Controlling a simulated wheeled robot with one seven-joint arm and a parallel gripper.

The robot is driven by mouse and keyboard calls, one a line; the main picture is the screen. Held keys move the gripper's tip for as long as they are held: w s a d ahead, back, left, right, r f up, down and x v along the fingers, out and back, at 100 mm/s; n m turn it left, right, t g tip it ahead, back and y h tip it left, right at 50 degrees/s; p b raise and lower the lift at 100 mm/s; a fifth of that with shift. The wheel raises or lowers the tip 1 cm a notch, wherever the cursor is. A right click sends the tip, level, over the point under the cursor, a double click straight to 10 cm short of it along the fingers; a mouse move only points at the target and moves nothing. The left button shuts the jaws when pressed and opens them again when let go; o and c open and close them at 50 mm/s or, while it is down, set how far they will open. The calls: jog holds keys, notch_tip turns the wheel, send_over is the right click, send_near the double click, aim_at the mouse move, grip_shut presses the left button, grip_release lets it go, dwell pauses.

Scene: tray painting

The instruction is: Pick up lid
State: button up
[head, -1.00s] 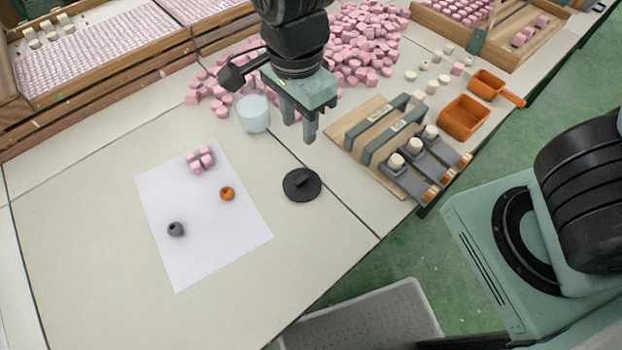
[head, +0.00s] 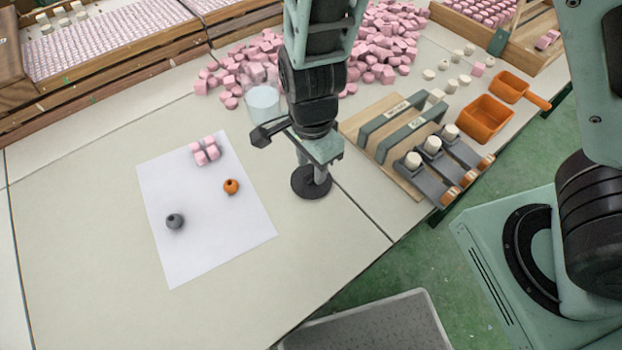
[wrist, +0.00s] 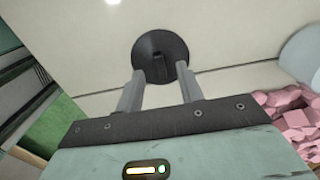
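The lid (head: 306,189) is a flat black disc with a raised handle bar, lying on the pale table right of the white paper sheet. It also shows in the wrist view (wrist: 176,48), near the tips of the fingers. My gripper (head: 312,180) is right over the lid and points down at it. In the wrist view my gripper (wrist: 162,80) has its two grey fingers apart, with the lid's handle between and just beyond the tips. I cannot tell whether the fingertips touch the lid.
A pale translucent cup (head: 262,104) stands behind my gripper to the left. A wooden board with grey-green handles (head: 377,138) lies to the right. The paper (head: 210,245) holds pink blocks (head: 205,151), an orange ball (head: 231,187) and a grey ball (head: 175,221). The table's front left is clear.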

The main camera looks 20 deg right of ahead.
notch_tip(320, 180, down, 2)
jog(key=shift+f, duration=0.2)
grip_shut()
jog(key=shift+r, duration=0.15)
